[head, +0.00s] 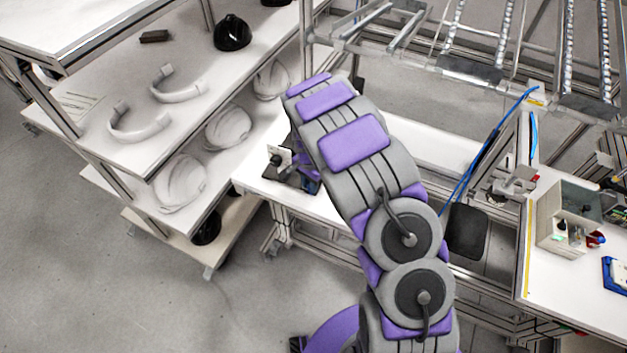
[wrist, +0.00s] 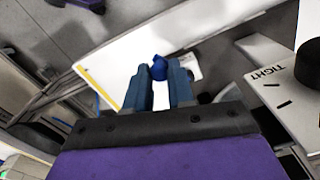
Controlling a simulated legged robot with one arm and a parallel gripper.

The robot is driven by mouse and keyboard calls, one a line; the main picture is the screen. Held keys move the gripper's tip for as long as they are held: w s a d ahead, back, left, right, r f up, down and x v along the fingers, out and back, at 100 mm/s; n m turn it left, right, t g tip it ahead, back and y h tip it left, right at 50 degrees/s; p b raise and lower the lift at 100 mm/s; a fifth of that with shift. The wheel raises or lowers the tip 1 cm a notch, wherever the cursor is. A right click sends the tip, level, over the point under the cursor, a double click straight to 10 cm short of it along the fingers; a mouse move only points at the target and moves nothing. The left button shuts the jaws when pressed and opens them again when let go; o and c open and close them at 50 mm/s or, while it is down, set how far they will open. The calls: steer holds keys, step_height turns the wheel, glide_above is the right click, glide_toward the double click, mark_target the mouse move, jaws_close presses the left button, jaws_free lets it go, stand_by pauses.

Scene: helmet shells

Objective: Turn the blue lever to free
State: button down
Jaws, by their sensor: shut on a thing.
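The blue lever (wrist: 158,67) shows in the wrist view as a small rounded blue piece between the fingertips of my gripper (wrist: 161,74). My gripper is shut on it, with one blue-grey finger on each side. In the head view a small fixture with a white plate (head: 283,155) sits at the left end of the bench. My arm hides most of my gripper and the lever there. No FREE marking is readable.
The white bench (head: 262,183) runs behind my arm. At left, a shelf rack holds white helmet shells (head: 182,181), a black helmet (head: 232,33) and curved white parts (head: 140,122). At right, another bench carries a grey-green box (head: 568,222). The floor at left is clear.

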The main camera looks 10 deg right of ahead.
steer(key=shift+w+a+r+m, duration=0.15)
steer(key=shift+a+m, duration=0.25)
steer(key=shift+m, duration=0.4)
steer(key=shift+w, duration=0.1)
steer(key=c, duration=1)
jaws_free()
step_height(320, 180, up, 17)
steer(key=shift+a+r+p, duration=0.1)
steer(key=shift+p, duration=0.8)
